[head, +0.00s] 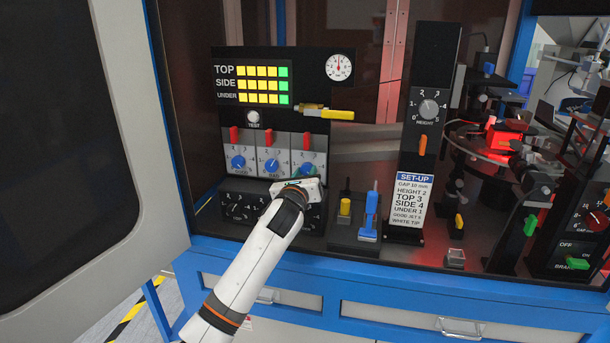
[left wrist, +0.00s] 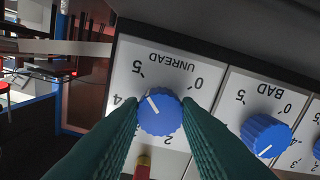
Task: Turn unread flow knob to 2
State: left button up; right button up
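The unread flow knob (left wrist: 161,113) is a round blue knob on a white plate marked UNREAD, upside down in the left wrist view. Its white pointer line lies between 4 and 5, nearer 5. In the head view it is the rightmost blue knob (head: 306,168), partly covered by my left gripper (head: 303,184). In the left wrist view the two dark green fingers of my left gripper (left wrist: 160,108) lie along opposite sides of the knob, with no clear gap, so it looks shut on it. My right gripper is not in view.
The BAD knob (left wrist: 265,134) sits beside it, with another blue knob (head: 238,163) farther along. A dark lower panel with black dials (head: 236,208) is below. A SET-UP card (head: 412,200) reads UNDER 1, SIDE 4.

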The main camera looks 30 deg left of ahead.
pick_arm(q)
jog(key=c, duration=0.4)
